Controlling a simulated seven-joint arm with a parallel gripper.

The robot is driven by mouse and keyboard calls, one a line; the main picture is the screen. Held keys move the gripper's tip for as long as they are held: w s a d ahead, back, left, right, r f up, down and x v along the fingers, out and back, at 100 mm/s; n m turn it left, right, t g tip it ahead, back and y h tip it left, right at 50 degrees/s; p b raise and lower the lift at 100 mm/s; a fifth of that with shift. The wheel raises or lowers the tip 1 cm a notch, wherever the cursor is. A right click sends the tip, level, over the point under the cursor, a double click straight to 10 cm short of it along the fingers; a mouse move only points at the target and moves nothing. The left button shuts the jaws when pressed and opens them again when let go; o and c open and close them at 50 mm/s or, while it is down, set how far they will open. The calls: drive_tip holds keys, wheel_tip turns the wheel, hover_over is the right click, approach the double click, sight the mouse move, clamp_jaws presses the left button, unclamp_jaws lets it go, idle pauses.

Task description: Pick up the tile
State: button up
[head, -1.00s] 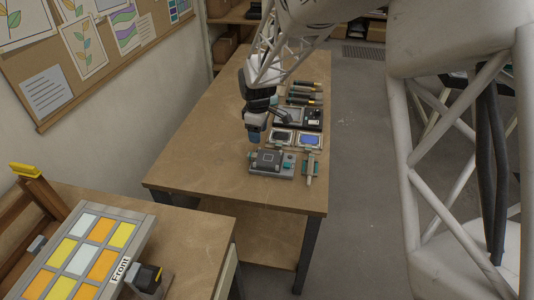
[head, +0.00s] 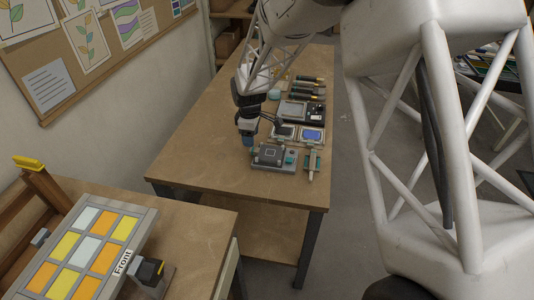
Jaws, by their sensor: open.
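A small blue tile (head: 312,135) lies in a pale holder on the long workbench. Beside it on the left is a similar holder with a darker grey face (head: 284,131). My gripper (head: 247,140) points down at the left of these holders, above the bench. It is open, and its blue-tipped fingers are small in this view. I cannot make out anything between them. A frame panel (head: 91,247) of white, yellow and orange panes, marked "Front", rests on the near left table.
A grey fixture with teal parts (head: 273,157) and a small clamp-like tool (head: 312,165) are close to my gripper at the right. The bench (head: 205,140) is clear at the left.

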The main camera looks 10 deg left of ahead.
sight(251, 149)
drive_tip(key=shift+f, duration=0.3)
drive_tip(key=shift+f, duration=2.6)
clamp_jaws()
drive_tip(key=shift+r, duration=0.1)
